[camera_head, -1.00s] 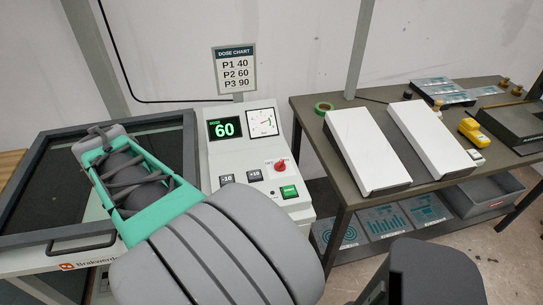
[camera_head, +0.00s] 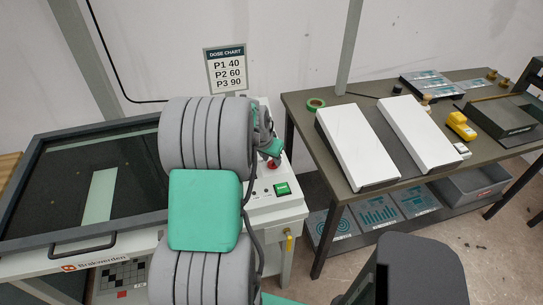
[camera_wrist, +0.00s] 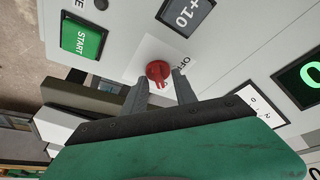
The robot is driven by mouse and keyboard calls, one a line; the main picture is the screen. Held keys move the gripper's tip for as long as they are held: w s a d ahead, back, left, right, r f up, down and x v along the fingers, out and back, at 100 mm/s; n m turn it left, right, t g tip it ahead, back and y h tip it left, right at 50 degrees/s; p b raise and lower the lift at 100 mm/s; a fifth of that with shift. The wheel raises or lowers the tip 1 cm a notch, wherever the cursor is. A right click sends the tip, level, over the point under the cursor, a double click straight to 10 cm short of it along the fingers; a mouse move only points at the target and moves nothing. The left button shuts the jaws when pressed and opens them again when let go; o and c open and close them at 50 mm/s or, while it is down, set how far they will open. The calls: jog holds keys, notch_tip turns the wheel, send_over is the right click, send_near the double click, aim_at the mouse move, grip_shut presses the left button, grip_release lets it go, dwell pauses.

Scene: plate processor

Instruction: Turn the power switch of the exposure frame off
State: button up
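The exposure frame (camera_head: 100,240) stands at the left with its control panel (camera_head: 285,208) on the right side. Its power switch is a red rotary knob, seen in the wrist view (camera_wrist: 158,71) on a white label with partly readable "OFF" lettering. In the head view the knob (camera_head: 272,148) shows just beyond my arm, which hides much of the panel. My gripper (camera_wrist: 161,78) is open, its two fingers pointing at the panel on either side of the knob. Small gaps seem to show between fingers and knob; I cannot tell whether either touches.
A green START button (camera_wrist: 82,38) and a grey +10 button (camera_wrist: 186,12) lie near the knob. A green display (camera_wrist: 310,74) is at the right of the wrist view. A dark table (camera_head: 300,104) with white boxes (camera_head: 357,148) stands to the right.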

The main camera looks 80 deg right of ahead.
jog(key=shift+c, duration=0.3)
grip_shut()
